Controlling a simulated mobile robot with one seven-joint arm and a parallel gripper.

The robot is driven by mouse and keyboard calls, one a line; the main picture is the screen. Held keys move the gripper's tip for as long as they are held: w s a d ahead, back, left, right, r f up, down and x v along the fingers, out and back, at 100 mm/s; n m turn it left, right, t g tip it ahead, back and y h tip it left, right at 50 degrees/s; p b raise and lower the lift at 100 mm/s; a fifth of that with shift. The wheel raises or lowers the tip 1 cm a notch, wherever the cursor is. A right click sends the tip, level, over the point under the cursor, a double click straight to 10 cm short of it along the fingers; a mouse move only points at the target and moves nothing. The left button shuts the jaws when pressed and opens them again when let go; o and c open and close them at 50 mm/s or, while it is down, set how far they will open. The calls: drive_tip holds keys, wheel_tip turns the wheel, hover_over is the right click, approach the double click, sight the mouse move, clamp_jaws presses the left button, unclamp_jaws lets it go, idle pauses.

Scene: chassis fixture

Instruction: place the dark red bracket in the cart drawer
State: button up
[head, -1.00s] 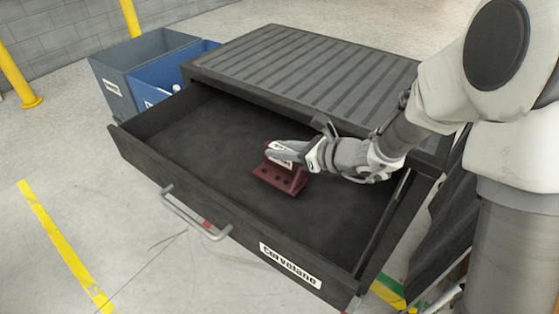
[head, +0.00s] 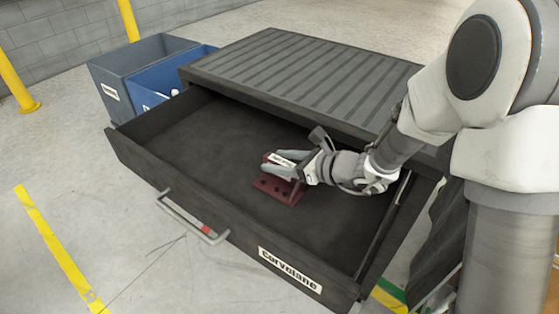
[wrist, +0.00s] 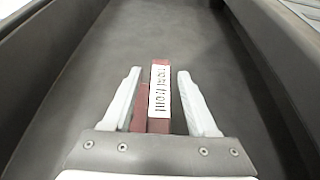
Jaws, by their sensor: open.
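The dark red bracket (head: 279,188) rests on the floor of the open cart drawer (head: 205,150), toward its right half. It has holes in its base and a white label on its upright part. My gripper (head: 281,161) is inside the drawer at the bracket's upright part. In the wrist view my gripper (wrist: 157,95) is open, with one finger on each side of the bracket (wrist: 160,72) and a gap visible on both sides. The bracket's lower end is hidden behind the gripper body in that view.
The ribbed cart top (head: 310,85) stands behind the drawer. The drawer's front wall carries a handle (head: 190,220) and a label (head: 290,270). A grey bin (head: 125,75) and a blue bin (head: 150,88) stand at the back left. The drawer's left half is empty.

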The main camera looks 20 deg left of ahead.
drive_tip(key=shift+r, duration=0.15)
drive_tip(key=shift+d+r+p, duration=0.2)
drive_tip(key=shift+d+p, duration=0.05)
drive_tip(key=shift+p, duration=0.05)
drive_tip(key=p+v, duration=0.3)
drive_tip(key=v, duration=0.8)
drive_tip(key=s+d+r+n+g+h, duration=0.2)
drive_tip(key=s+d+r+n, duration=0.1)
drive_tip(key=s+n, duration=0.3)
drive_tip(key=s+d+r+n+g+h, duration=0.1)
drive_tip(key=s+d+r+n+h, duration=0.25)
drive_tip(key=s+n, duration=0.3)
drive_tip(key=s+d+r+n+t+h, duration=0.2)
drive_tip(key=d+r+n+h, duration=0.1)
drive_tip(key=d, duration=0.4)
drive_tip(key=s+d+r+n+t+h, duration=0.1)
drive_tip(key=d+n+h, duration=0.3)
drive_tip(key=d, duration=0.4)
drive_tip(key=shift+s+r+n+t, duration=0.4)
drive_tip(key=shift+r+n+t, duration=0.45)
drive_tip(key=shift+r+t, duration=0.05)
drive_tip(key=shift+h, duration=0.25)
